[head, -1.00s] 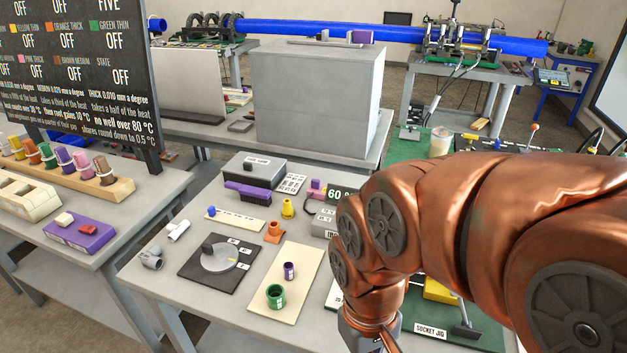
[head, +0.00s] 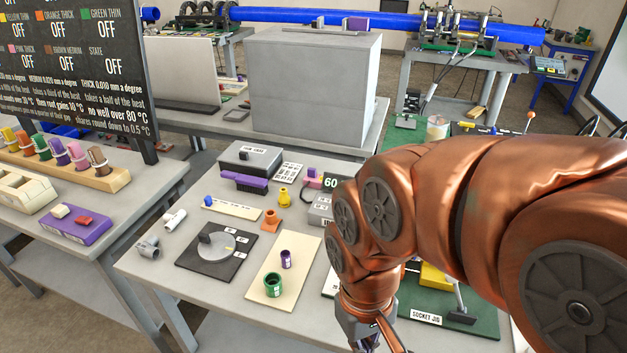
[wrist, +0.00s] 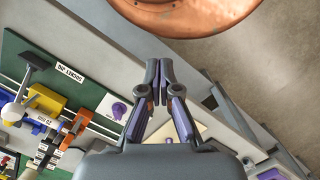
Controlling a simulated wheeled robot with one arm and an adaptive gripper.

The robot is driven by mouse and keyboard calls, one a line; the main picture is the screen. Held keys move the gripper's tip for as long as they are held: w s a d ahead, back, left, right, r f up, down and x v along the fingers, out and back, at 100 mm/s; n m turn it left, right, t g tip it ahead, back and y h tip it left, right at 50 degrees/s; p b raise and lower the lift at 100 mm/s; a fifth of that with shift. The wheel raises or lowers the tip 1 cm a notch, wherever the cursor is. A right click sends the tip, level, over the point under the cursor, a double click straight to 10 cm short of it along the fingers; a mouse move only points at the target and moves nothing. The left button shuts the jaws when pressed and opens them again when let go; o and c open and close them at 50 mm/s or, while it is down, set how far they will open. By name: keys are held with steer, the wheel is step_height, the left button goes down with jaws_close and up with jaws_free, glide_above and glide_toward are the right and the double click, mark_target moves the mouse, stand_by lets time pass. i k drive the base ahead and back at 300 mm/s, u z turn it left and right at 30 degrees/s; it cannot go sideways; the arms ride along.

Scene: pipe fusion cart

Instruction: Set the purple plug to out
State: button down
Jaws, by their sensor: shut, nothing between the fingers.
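A purple plug (head: 60,153) stands in a row of coloured plugs on a wooden rack (head: 115,183) on the left table, between a green and a pink one. It appears upright. My gripper shows in the wrist view (wrist: 158,68) with its fingers together and nothing between them. In the head view only part of the hand shows at the bottom edge, below my arm, and the fingertips are not clear. My gripper is far to the right of the rack, near the front of the middle table. The wrist view does not show the rack.
The middle table holds a dial plate (head: 217,251), a cream board (head: 255,285) with a green cup (head: 273,284) and a purple cup (head: 286,259), and several small parts. A purple block (head: 75,224) lies before the rack. A dark sign (head: 75,70) stands behind it.

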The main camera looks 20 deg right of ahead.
mark_target(312, 171)
steer(key=u, duration=0.55)
steer(key=k, duration=0.65)
steer(key=u, duration=0.9)
steer(key=i, duration=1.6)
steer(key=z, duration=1.1)
steer(key=i, duration=0.4)
steer(key=z, duration=0.45)
